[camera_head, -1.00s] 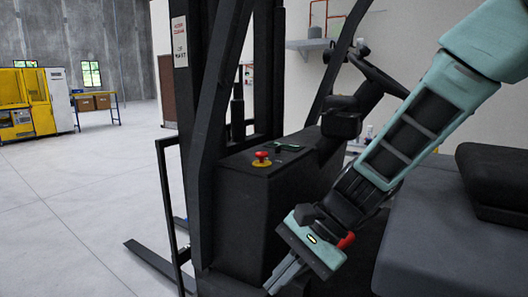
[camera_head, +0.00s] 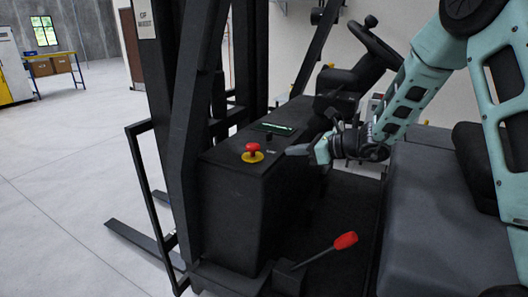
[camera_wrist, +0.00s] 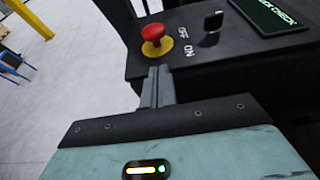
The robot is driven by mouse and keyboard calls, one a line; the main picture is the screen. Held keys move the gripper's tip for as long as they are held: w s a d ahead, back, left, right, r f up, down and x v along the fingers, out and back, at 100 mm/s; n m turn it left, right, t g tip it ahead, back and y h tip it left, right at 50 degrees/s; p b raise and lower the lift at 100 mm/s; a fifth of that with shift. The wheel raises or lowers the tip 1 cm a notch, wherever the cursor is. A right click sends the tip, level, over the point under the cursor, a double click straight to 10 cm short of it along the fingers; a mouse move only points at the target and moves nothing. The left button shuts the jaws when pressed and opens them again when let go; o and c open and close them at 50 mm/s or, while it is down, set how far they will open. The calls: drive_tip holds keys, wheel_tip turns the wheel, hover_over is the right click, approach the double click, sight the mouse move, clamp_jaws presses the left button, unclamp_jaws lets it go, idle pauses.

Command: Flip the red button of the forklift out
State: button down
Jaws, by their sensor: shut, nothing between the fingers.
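The forklift's red button (camera_head: 252,148) is a mushroom knob on a yellow base, on top of the black console. It also shows in the wrist view (camera_wrist: 153,32), beside the OFF and ON lettering. My gripper (camera_head: 290,150) is shut and empty, just right of the button in the head view. In the wrist view, my closed fingertips (camera_wrist: 159,72) point towards the button from below it in the picture, with a small gap that I cannot judge exactly. The black forklift console (camera_head: 230,205) carries the button.
A black key switch (camera_wrist: 213,21) and a green-lit display (camera_wrist: 268,14) sit beside the button. The steering wheel (camera_head: 375,40) stands behind. A red-tipped lever (camera_head: 344,241) rises low in front. The dark mast post (camera_head: 183,130) stands left of the console. Open floor lies further left.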

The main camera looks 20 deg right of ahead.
sight(265, 159)
drive_tip(key=p+x, duration=0.4)
drive_tip(key=x, duration=0.5)
drive_tip(key=shift+w+a+p, duration=0.1)
drive_tip(key=shift+a+p, duration=0.05)
drive_tip(key=shift+p, duration=0.25)
drive_tip(key=shift+w+a+f, duration=0.15)
drive_tip(key=shift+w+a, duration=0.1)
drive_tip(key=shift+r+b, duration=0.45)
drive_tip(key=shift+b, duration=0.1)
drive_tip(key=shift+r, duration=0.55)
drive_tip(key=shift+d, duration=0.1)
